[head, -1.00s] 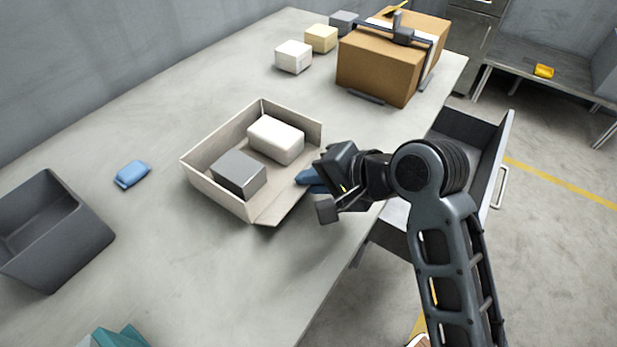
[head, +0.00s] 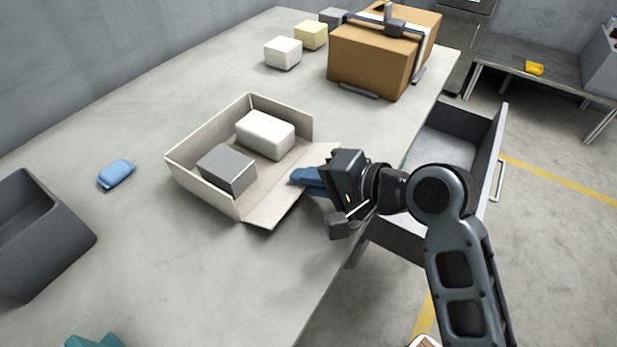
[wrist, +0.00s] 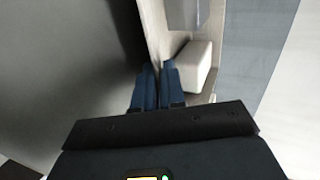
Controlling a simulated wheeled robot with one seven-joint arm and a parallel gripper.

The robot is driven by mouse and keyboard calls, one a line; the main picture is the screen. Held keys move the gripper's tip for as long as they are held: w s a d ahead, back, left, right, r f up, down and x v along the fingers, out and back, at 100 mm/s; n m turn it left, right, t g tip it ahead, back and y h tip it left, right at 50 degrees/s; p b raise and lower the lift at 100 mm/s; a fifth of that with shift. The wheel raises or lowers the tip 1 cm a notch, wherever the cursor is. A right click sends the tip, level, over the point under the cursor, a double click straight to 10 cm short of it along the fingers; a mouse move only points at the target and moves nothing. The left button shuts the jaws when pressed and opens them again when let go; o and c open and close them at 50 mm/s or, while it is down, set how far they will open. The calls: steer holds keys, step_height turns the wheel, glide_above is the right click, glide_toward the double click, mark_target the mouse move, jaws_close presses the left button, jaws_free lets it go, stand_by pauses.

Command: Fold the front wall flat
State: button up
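The open beige box (head: 200,187) stands on the table with its other walls upright. Its front wall (head: 272,211), on the side facing my arm, is folded outward and lies low, at or close to the tabletop. I cannot tell whether it is fully flat. My gripper (head: 303,176) has its blue fingers over the far part of this wall; contact is unclear. In the wrist view the two fingers (wrist: 159,85) are side by side with almost no gap and nothing visible between them. A grey block (head: 228,170) and a white block (head: 265,134) sit inside the box.
A dark grey bin (head: 45,245) and a blue packet (head: 116,173) lie to the left. White (head: 283,53) and yellow (head: 310,35) blocks and a brown carton (head: 370,62) stand at the back. An open drawer (head: 455,135) juts out at right. Table around the box is clear.

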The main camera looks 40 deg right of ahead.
steer(key=o, duration=0.3)
steer(key=shift+o, duration=0.2)
steer(key=v, duration=0.8)
steer(key=shift+p, duration=0.4)
